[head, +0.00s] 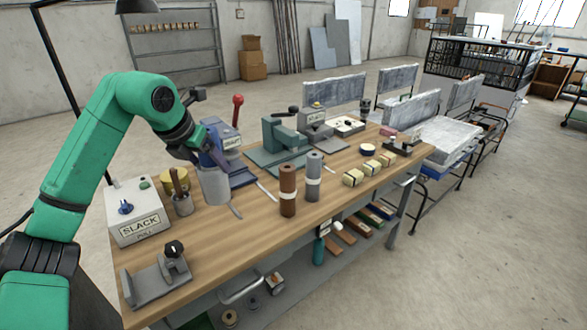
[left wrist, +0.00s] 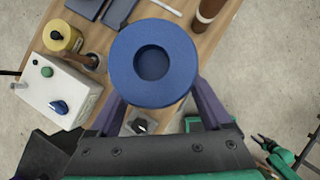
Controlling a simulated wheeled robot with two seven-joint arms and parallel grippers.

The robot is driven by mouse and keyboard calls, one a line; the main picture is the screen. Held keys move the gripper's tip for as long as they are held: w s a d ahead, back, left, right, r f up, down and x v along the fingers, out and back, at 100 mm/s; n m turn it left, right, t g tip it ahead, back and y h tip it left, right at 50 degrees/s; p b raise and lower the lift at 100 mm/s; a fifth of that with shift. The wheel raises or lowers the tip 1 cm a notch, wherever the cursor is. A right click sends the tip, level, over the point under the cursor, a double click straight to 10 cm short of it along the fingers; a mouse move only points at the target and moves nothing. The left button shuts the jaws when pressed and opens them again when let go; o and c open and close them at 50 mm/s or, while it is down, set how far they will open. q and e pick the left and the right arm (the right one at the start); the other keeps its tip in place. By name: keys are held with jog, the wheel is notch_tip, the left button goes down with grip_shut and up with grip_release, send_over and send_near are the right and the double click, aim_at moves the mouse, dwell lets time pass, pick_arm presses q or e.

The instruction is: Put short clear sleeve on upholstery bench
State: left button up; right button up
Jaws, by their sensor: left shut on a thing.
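The short sleeve (head: 216,187) is a squat grey-blue cylinder in the head view. In the left wrist view the sleeve (left wrist: 128,55) shows end-on as a blue ring with a round, dark centre recess. My left gripper (head: 212,166) is shut on it, with a finger on each side, and holds it over the wooden upholstery bench (head: 245,228). The sleeve looks upright; the gap below it cannot be judged. The bench (left wrist: 207,48) also shows behind the sleeve in the left wrist view.
A white SLACK PULL box (head: 140,210), a pot with a handled tool (head: 181,195) and a yellow spool (head: 173,179) stand left of the sleeve. A brown roll (head: 288,190) and grey roll (head: 314,177) stand to its right. The bench's front middle is bare.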

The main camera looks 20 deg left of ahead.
pick_arm(q)
jog(key=s+a+r+n+y, duration=0.1)
jog(key=a+r+n+y, duration=0.15)
jog(key=a+n, duration=0.2)
notch_tip(320, 180, down, 19)
jog(key=b, duration=0.2)
jog(key=shift+f+g+b, duration=0.15)
jog(key=shift+g+b, duration=0.15)
jog(key=shift+b, duration=0.05)
jog(key=o, duration=1.6)
jog(key=shift+d, duration=0.1)
jog(key=shift+c, duration=0.2)
jog(key=v, duration=1.2)
